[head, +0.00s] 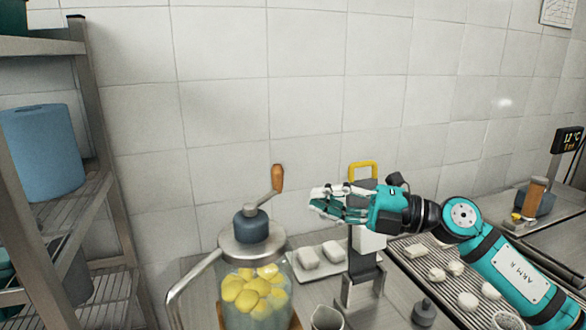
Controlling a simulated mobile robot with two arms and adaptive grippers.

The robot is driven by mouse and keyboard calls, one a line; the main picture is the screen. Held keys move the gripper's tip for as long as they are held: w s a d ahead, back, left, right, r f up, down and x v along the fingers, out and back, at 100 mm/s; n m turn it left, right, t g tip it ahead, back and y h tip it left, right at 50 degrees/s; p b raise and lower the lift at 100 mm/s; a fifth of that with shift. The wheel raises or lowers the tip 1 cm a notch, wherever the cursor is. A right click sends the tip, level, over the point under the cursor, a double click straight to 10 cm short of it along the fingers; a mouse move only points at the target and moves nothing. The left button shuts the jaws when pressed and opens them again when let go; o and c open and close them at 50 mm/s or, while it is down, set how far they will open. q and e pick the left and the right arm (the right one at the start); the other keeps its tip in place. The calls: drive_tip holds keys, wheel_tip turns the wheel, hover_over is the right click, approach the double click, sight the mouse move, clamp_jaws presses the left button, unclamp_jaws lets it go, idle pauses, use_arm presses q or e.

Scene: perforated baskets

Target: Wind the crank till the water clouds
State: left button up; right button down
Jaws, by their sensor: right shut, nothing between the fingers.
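A clear jar (232,305) with a metal lid and a side handle stands at the bottom middle of the head view. Several yellow round pieces (248,288) fill it, with pale, slightly hazy liquid among them. The crank (263,200) rises from the blue-grey hub (250,226) on the lid and ends in an upright brown knob (277,178). My right gripper (318,202) is to the right of the knob, apart from it, its fingers shut and empty, pointing left. My left gripper is out of view.
A metal shelf rack (112,215) with a blue container (42,150) stands at the left. A tray of white blocks (292,262) is behind the jar. A dark stand with a yellow handle (363,168) is close behind my right gripper. A slatted tray (400,248) holds white pieces at the right.

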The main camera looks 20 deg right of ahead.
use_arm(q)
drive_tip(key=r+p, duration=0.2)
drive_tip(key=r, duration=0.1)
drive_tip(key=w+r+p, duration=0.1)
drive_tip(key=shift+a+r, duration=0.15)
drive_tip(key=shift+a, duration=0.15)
use_arm(e)
drive_tip(key=w+a, duration=0.4)
drive_tip(key=w, duration=0.2)
drive_tip(key=shift+r, duration=0.35)
